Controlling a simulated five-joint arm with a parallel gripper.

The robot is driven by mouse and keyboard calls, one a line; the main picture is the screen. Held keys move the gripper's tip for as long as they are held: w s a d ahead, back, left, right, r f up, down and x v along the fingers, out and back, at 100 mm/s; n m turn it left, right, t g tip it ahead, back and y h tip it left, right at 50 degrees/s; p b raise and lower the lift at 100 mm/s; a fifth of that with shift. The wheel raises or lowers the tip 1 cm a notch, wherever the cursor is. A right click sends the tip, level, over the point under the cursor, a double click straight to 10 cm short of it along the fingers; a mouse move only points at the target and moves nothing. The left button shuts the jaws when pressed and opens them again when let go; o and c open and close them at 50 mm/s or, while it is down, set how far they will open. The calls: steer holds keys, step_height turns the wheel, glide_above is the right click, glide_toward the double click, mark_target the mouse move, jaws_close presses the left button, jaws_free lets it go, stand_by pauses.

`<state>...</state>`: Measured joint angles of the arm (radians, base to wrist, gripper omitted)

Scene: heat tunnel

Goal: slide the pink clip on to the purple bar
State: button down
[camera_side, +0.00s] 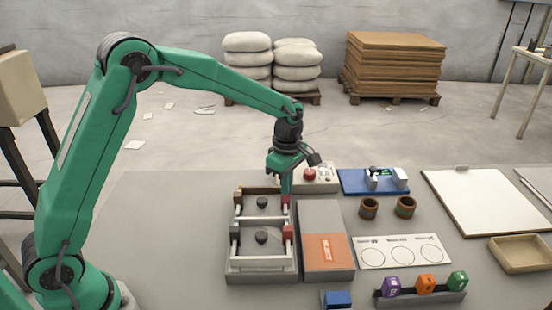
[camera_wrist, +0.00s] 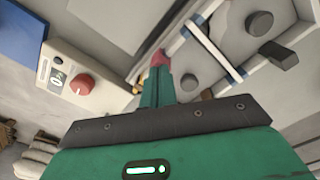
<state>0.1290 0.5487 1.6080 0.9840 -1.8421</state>
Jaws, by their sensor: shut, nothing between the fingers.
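My gripper (camera_side: 287,186) points down at the back right corner of a two-bay fixture (camera_side: 230,264); its green fingers (camera_wrist: 172,78) are shut and hold nothing. A pinkish-red block (camera_side: 286,201) sits just below the fingertips, and also shows at the fingertips in the wrist view (camera_wrist: 159,58); I cannot tell whether they touch. A similar red block (camera_side: 288,232) is on the fixture's right side nearer the front. I cannot make out a separate pink clip or a purple bar.
Two brown cups (camera_side: 369,208) (camera_side: 405,207) stand right.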

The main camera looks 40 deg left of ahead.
steer(key=shift+r, duration=1.45)
step_height(320, 180, up, 8)
steer(key=shift+s, duration=0.1)
steer(key=s+a+r+m+t, duration=0.1)
steer(key=s+a+r+m, duration=0.1)
steer(key=s+r+m, duration=0.4)
steer(key=s+a+r+m+t, duration=0.15)
steer(key=s+m, duration=0.25)
steer(key=s, duration=0.4)
steer(key=s+a+f+m+t, duration=0.1)
steer(key=s+m, duration=0.3)
steer(key=s, duration=0.2)
steer(key=s+a+f+m+t, duration=0.2)
steer(key=s+m, duration=0.3)
steer(key=s, duration=0.2)
steer(key=shift+f+m, duration=0.25)
steer(key=shift+m, duration=0.05)
